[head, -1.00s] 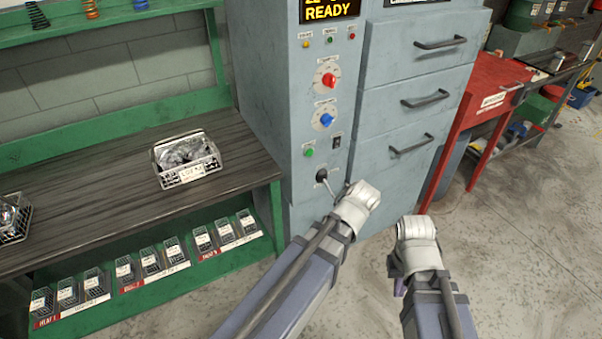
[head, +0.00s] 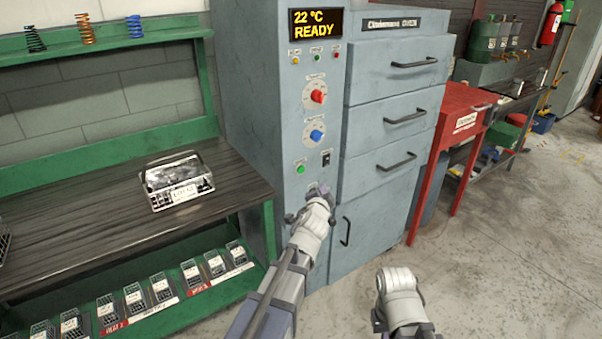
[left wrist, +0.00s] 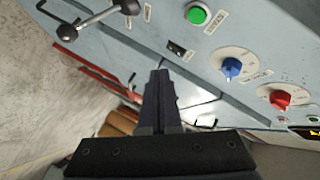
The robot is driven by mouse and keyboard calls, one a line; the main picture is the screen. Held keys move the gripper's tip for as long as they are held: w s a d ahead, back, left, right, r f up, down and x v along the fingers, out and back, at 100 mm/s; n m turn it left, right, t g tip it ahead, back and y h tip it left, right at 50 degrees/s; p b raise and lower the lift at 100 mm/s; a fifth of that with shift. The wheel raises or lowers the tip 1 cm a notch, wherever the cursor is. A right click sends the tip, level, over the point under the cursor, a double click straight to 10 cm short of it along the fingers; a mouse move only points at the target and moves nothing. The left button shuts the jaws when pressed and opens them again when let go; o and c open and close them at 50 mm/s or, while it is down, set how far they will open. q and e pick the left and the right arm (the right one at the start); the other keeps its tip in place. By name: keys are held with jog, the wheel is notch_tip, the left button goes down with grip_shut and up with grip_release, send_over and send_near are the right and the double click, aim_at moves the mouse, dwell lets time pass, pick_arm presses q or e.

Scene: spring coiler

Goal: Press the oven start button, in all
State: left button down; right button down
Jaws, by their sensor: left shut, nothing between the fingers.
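The oven (head: 270,120) is a tall grey-blue cabinet whose display reads 22 °C READY. Its green button (head: 300,168) sits low on the control panel, beside a black rocker switch (head: 326,158). The green button also shows in the left wrist view (left wrist: 197,15), near the top. My left gripper (head: 318,190) is just below and right of the green button, apart from it. In the left wrist view its fingers (left wrist: 160,75) are together and empty, pointing toward the panel near the switch. My right gripper (head: 395,280) is low at the right; its fingers are hidden.
A red knob (head: 318,96) and a blue knob (head: 317,135) sit above the green button. A lever with a ball end (left wrist: 95,20) juts from the panel near my left gripper. A red table (head: 462,122) is at the right.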

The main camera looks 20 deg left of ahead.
pick_arm(q)
jog(key=shift+w+a, duration=0.9)
jog(key=shift+a, duration=0.25)
jog(key=shift+w+a, duration=0.95)
jog(key=shift+a, duration=0.2)
jog(key=shift+w+a, duration=0.9)
jog(key=shift+a, duration=0.25)
jog(key=shift+w+a, duration=0.1)
jog(key=shift+a, duration=0.05)
jog(key=shift+w+a, duration=0.15)
jog(key=shift+a, duration=0.05)
jog(key=shift+w+a, duration=0.25)
jog(key=shift+a, duration=0.05)
dwell(0.3)
jog(key=shift+s+d, duration=0.1)
dwell(0.3)
jog(key=shift+s+d, duration=0.45)
jog(key=shift+d, duration=0.1)
jog(key=shift+s+d, duration=0.8)
jog(key=shift+d, duration=0.2)
jog(key=shift+s+d, duration=0.75)
jog(key=shift+d, duration=0.2)
